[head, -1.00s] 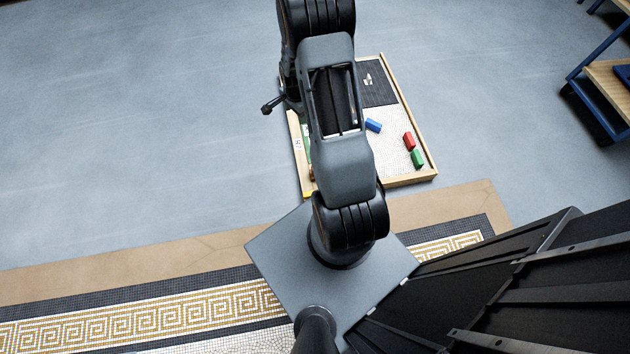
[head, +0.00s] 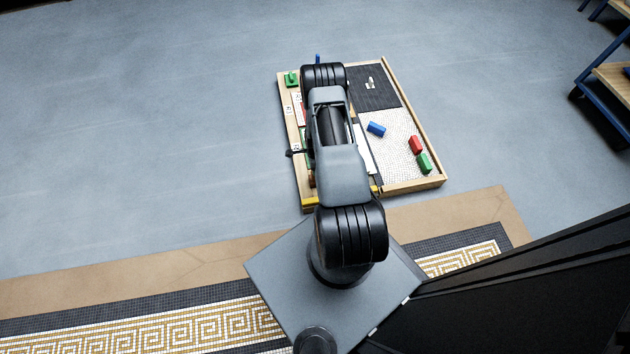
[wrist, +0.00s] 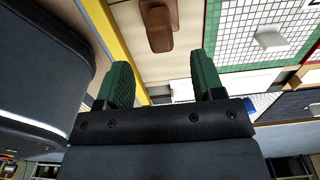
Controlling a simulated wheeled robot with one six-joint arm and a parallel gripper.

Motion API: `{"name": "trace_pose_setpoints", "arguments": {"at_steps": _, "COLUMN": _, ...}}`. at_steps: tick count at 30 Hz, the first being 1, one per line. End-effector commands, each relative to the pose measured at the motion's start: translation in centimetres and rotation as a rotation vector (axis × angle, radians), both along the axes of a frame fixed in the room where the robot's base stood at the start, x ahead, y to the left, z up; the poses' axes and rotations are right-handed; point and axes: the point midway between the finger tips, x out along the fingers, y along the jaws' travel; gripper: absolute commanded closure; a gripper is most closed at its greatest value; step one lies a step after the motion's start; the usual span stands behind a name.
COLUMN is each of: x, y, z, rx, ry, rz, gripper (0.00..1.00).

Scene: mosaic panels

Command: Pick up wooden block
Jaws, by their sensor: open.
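A brown wooden block (wrist: 159,28) lies on a pale wooden surface at the top middle of the wrist view. In the head view my arm covers the gripper. A small brown piece (head: 312,179) shows beside the arm there, but I cannot tell if it is the same block.
A wood-framed tray (head: 415,185) holds a blue block (head: 376,129), a red block (head: 416,144) and a green block (head: 424,162) on its right side. A green piece (head: 291,79) sits at its far left. A blue-framed cart (head: 605,80) stands at far right. Floor left is clear.

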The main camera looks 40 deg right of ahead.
Motion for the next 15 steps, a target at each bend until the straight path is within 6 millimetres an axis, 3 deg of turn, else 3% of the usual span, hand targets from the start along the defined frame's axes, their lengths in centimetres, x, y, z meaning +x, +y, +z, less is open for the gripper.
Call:
{"name": "trace_pose_setpoints", "arguments": {"at_steps": 8, "x": 0.0, "y": 0.0, "z": -1.3, "rx": 0.0, "ry": 0.0, "rz": 0.001, "gripper": 0.38}}
{"name": "trace_pose_setpoints", "arguments": {"at_steps": 15, "x": 0.1, "y": 0.0, "z": -4.1, "rx": 0.0, "ry": 0.001, "rz": 0.001, "gripper": 0.38}}
